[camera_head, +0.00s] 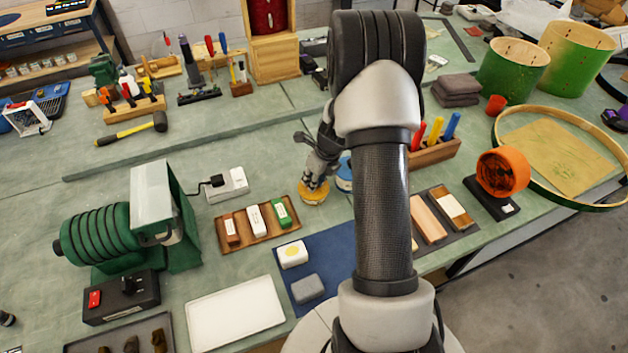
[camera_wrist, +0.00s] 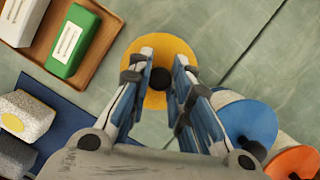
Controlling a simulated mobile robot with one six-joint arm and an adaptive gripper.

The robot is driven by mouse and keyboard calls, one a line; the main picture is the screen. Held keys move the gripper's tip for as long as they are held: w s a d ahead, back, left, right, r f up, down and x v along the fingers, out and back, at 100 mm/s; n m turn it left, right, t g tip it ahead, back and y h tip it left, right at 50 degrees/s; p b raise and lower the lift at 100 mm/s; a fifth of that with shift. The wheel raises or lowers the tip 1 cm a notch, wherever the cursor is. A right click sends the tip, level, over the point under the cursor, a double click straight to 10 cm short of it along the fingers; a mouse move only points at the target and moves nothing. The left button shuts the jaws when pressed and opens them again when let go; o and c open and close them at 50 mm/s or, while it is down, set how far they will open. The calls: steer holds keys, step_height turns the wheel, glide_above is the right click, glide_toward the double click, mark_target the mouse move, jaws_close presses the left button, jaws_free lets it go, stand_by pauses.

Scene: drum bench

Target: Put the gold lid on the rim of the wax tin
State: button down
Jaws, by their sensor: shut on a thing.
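The gold lid (camera_head: 313,194) is a round yellow disc with a black knob. In the wrist view the gold lid (camera_wrist: 160,52) lies below my fingers, its dark knob between the two fingertips. My gripper (camera_head: 314,183) points down and is shut on the knob; it also shows in the wrist view (camera_wrist: 161,76). I cannot tell whether the lid touches the bench. I cannot clearly make out the wax tin; my arm hides part of the bench right of the gripper.
A blue round lid-like thing (camera_wrist: 247,120) and an orange one (camera_wrist: 292,162) are close on the right. A wooden tray (camera_head: 285,228) with several small blocks is at left. A blue mat (camera_head: 325,247) lies in front. Green bench is bare behind the lid.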

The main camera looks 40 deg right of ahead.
steer(key=shift+f, duration=0.1)
steer(key=c, duration=1.5)
jaws_free()
steer(key=shift+o, duration=0.2)
